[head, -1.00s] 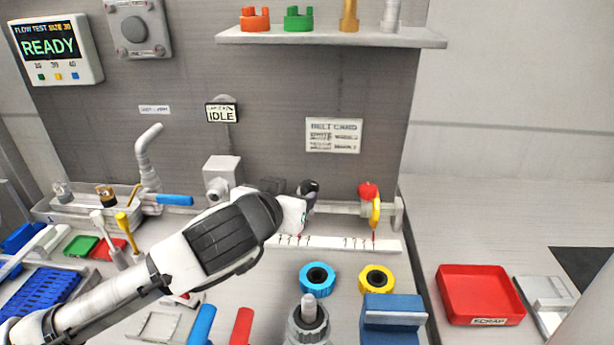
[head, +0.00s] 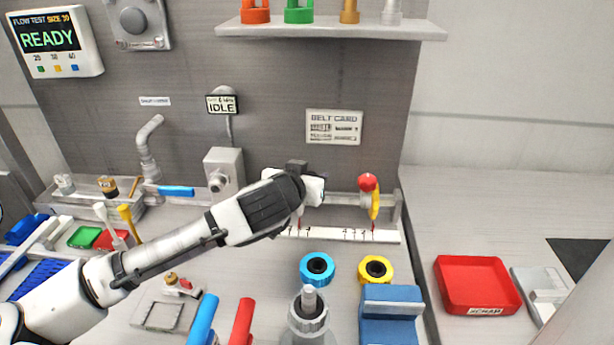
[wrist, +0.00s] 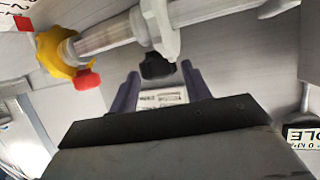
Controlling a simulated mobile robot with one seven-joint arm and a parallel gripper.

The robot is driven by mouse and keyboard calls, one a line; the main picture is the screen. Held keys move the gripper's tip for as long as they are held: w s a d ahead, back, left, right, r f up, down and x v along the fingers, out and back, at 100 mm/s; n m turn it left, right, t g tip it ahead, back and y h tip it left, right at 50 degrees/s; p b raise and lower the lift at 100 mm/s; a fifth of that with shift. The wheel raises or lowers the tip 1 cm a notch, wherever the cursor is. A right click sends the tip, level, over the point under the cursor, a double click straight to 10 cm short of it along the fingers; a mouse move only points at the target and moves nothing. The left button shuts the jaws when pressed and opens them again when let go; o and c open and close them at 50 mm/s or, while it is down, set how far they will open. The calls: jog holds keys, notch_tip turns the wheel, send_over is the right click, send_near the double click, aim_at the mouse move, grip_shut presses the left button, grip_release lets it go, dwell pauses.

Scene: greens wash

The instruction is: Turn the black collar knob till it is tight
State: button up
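The black collar knob (wrist: 156,66) shows in the wrist view, under a white collar (wrist: 161,25) on a grey rail (wrist: 105,37). My gripper (wrist: 160,72) is open, its two dark fingertips on either side of the knob. A small gap seems to show beside the knob; I cannot tell if a finger touches it.
A yellow part with a red knob (head: 368,183) sits on the rail to the right, also in the wrist view (wrist: 55,50). A marked white strip (head: 340,235) runs below. Blue (head: 317,285) and yellow (head: 375,285) rings lie in front. A red tray (head: 475,270) is at right.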

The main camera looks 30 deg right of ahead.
jog(key=c, duration=0.7)
jog(key=shift+s+d+f+n+t+y+b, duration=0.15)
jog(key=shift+n+t+y+b, duration=0.15)
jog(key=shift+b, duration=0.2)
jog(key=shift+n+b, duration=0.3)
jog(key=shift+t+y, duration=0.3)
jog(key=shift+y, duration=0.1)
jog(key=o, duration=1)
